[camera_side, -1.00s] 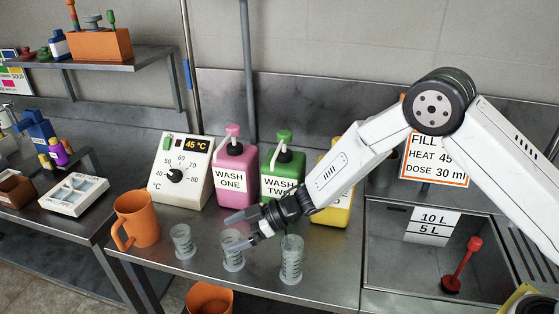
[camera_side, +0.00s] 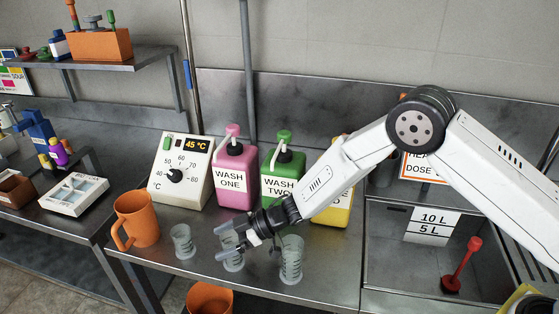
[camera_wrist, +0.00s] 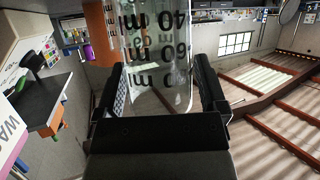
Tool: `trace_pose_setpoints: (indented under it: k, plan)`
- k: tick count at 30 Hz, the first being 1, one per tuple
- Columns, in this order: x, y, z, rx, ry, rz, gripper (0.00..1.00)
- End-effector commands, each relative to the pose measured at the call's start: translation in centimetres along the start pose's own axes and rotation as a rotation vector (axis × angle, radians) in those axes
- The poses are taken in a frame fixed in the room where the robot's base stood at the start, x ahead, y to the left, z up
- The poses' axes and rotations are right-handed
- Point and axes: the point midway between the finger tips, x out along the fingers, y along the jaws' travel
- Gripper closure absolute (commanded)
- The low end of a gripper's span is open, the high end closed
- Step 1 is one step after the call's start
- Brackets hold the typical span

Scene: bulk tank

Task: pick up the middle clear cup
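Three clear graduated cups stand in a row on the steel bench: the left cup (camera_side: 182,242), the middle cup (camera_side: 234,264) and the right cup (camera_side: 291,261). My gripper (camera_side: 226,242) is at the middle cup and hides much of it in the side view. In the wrist view the cup (camera_wrist: 155,50), with its black ml markings, stands between the two spread fingers of my gripper (camera_wrist: 161,88). A small gap shows on the right side of the cup. Whether the left finger touches it is unclear.
An orange jug (camera_side: 140,220) stands left of the cups. Behind them are a temperature dial box (camera_side: 180,172), a pink WASH ONE bottle (camera_side: 235,180), a green WASH TWO bottle (camera_side: 282,178) and a partly hidden yellow bottle (camera_side: 338,205). A sink (camera_side: 400,265) lies right.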

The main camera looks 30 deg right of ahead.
Motion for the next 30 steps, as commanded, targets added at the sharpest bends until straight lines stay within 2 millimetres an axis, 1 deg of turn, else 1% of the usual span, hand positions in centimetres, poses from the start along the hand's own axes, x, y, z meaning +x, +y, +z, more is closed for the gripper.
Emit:
trace_pose_setpoints:
  k: [1, 2, 3, 5, 6, 7, 15, 20, 25, 30]
  plan:
    - [0.0, 0.0, 0.0, 0.0, 0.0, 0.0, 0.29]
    - [0.0, 0.0, 0.0, 0.0, 0.0, 0.0, 0.38]
    - [0.0, 0.0, 0.0, 0.0, 0.0, 0.0, 0.51]
    - [0.0, 0.0, 0.0, 0.0, 0.0, 0.0, 0.7]
    - [0.0, 0.0, 0.0, 0.0, 0.0, 0.0, 0.83]
    - [0.0, 0.0, 0.0, 0.0, 0.0, 0.0, 0.87]
    - [0.0, 0.0, -0.1, 0.0, 0.0, 0.0, 0.87]
    - [-0.3, 0.0, -0.7, -0.002, 0.001, 0.0, 0.87]
    - [-0.8, 0.1, -2.1, -0.002, 0.002, 0.0, 0.87]
    - [-1.7, 0.2, -4.2, -0.002, 0.001, 0.0, 0.87]
